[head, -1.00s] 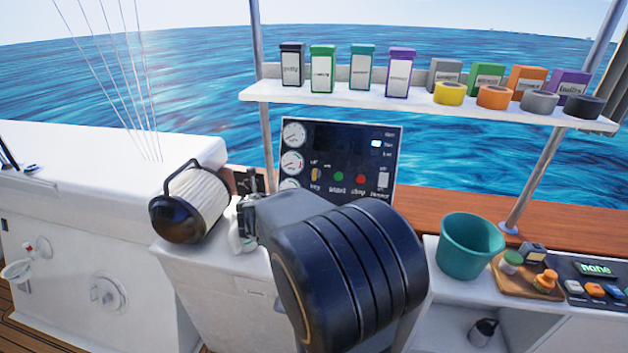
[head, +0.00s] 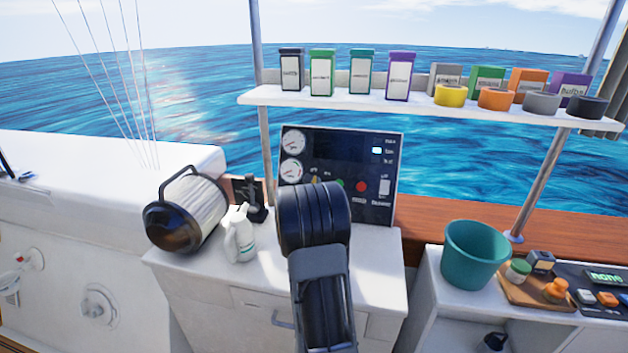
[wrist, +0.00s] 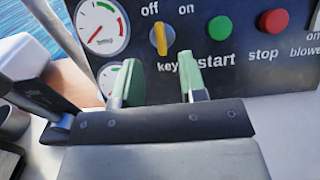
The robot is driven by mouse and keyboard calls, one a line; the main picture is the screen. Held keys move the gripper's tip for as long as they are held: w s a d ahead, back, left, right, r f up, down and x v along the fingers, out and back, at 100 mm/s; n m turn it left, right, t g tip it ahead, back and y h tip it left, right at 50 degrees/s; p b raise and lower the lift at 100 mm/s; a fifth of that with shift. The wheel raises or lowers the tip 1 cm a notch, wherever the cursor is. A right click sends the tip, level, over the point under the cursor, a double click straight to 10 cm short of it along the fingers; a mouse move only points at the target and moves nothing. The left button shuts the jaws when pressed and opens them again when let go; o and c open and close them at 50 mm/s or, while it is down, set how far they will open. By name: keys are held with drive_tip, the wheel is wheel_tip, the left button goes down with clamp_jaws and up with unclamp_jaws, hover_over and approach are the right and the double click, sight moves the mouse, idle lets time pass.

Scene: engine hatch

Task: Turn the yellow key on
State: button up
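The yellow key (wrist: 160,39) is on the dark control panel (wrist: 190,45), between the "off" and "on" labels. Its handle stands nearly upright, with the top leaning slightly left towards "off". In the head view only a small bit of the key (head: 314,180) shows above my arm. My gripper (wrist: 160,75) has two green fingers spread apart, with nothing between them. The fingertips are just below the key in the wrist view, one to each side. They look short of the key and not touching it. In the head view my arm hides the fingers.
A green start button (wrist: 220,28) and a red stop button (wrist: 273,20) are right of the key. Gauges (wrist: 102,27) are to its left. A shelf (head: 420,107) hangs above.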

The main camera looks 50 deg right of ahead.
sight(315, 179)
drive_tip(key=p+x, duration=0.1)
drive_tip(key=x, duration=0.7)
drive_tip(key=shift+w+d, duration=0.15)
drive_tip(key=shift+d, duration=0.15)
drive_tip(key=shift+a, duration=0.1)
clamp_jaws()
